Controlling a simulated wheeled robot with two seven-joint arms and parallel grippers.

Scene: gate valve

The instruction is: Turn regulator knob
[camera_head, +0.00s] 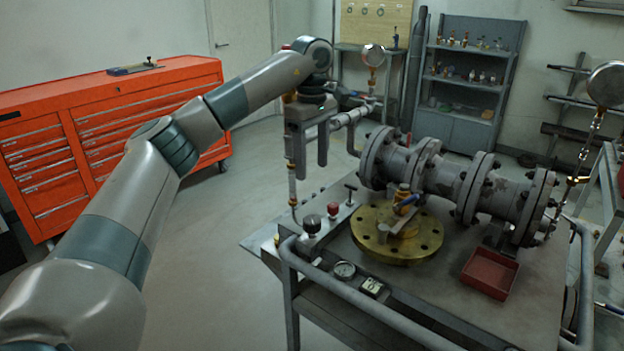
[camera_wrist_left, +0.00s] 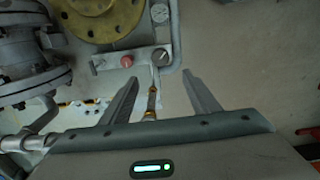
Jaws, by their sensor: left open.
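A dark round knob (camera_head: 311,226), likely the regulator knob, sits on a grey strip at the table's front-left corner. It also shows in the left wrist view (camera_wrist_left: 160,56) as a round face with a pale mark. A red button (camera_head: 333,209) is beside it, also in the wrist view (camera_wrist_left: 127,61). My left gripper (camera_head: 311,168) hangs pointing down above the table's left edge, apart from the knob. In the wrist view its fingers (camera_wrist_left: 162,80) are spread with nothing held between them; the knob appears just beyond the fingertips. My right gripper is not in view.
A brass flange (camera_head: 424,246), a flanged pipe (camera_head: 400,163) and a red tray (camera_head: 490,273) occupy the table. A tubular rail (camera_head: 315,268) runs along its front edge. A thin upright pipe (camera_head: 292,190) stands close to my left gripper. Open floor lies left of the table.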

